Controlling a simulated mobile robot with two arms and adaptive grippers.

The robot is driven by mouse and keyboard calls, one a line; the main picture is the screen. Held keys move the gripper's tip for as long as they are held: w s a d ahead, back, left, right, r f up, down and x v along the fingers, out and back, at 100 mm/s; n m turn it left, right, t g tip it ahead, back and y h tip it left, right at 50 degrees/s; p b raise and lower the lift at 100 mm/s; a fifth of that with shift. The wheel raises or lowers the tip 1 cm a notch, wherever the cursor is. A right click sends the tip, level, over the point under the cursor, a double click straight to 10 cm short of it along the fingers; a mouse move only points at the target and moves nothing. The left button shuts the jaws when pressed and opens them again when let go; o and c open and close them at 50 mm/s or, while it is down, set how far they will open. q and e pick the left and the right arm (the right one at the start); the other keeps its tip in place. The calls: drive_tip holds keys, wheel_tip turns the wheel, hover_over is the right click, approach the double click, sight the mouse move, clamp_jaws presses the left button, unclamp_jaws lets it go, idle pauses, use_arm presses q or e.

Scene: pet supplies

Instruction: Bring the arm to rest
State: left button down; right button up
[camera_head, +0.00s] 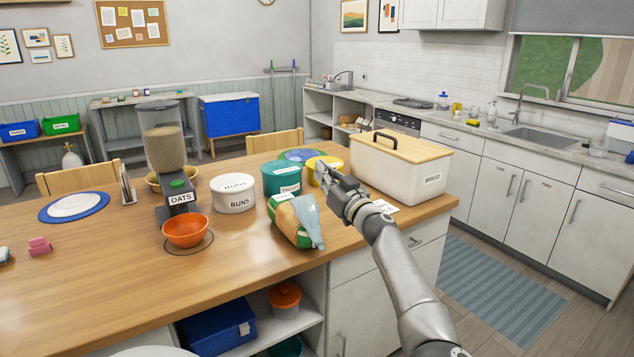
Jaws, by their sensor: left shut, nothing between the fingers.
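My left gripper (326,174) is shut and empty. It hangs over the wooden counter (110,290), in front of a yellow container (318,163) and partly hiding it. I cannot tell whether it touches that container. My left arm (402,270) comes up from the bottom edge, right of the middle, and reaches across the counter's front edge. A white bin with a wooden lid (415,180) stands just right of the gripper. A green and orange bag (288,222) with pale blue on it lies to its lower left. My right gripper is not in view.
A teal tub (281,177), a white BUNS tin (233,193), an OATS dispenser (163,137) and an orange bowl (185,231) stand left of the gripper. A blue-rimmed plate (74,207) lies further left. The counter's front left is mostly clear.

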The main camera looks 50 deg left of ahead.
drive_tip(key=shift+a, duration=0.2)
